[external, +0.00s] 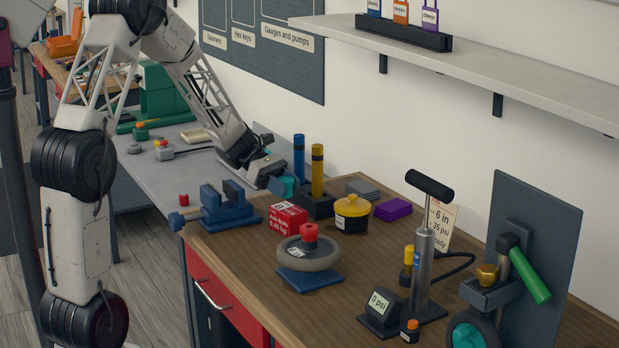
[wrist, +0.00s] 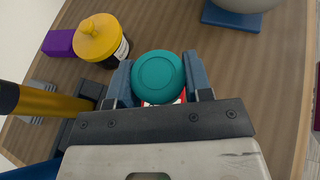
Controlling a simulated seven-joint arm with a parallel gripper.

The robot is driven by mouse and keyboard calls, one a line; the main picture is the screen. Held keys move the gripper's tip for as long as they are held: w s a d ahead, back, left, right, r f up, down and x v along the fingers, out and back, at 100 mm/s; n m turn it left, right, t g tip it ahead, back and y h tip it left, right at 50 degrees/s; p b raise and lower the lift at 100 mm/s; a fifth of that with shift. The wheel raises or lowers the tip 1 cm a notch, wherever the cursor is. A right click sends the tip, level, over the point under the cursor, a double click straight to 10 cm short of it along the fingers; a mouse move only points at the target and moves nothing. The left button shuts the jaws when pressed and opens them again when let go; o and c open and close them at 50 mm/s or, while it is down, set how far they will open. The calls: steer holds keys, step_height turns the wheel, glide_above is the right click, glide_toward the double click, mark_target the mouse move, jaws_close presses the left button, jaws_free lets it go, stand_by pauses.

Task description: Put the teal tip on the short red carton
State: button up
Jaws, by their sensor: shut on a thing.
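The teal tip (external: 289,185) is held between the fingers of my gripper (external: 282,187). In the wrist view the teal tip (wrist: 158,77) shows as a round disc between the two blue-grey fingers (wrist: 160,82). The short red carton (external: 288,219), with a white printed label, stands on the wooden bench. The teal tip shows just above and behind the carton in the external view. In the wrist view, a sliver of red and white shows below the disc; most of the carton is hidden. I cannot tell whether the tip touches it.
A blue vise (external: 228,205) stands left of the carton. A dark holder with blue and yellow tubes (external: 317,172) stands close behind. A yellow-lidded pot (external: 352,213) is at right, and a grey wheel with a red knob (external: 309,254) is in front. A pump (external: 423,265) stands farther right.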

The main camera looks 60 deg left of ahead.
mark_target(287, 208)
steer(key=shift+w+a, duration=0.15)
steer(key=shift+w, duration=0.2)
steer(key=shift+f, duration=0.1)
steer(key=shift+f, duration=1.7)
steer(key=shift+f, duration=0.1)
steer(key=o, duration=0.9)
steer(key=shift+v, duration=6.05)
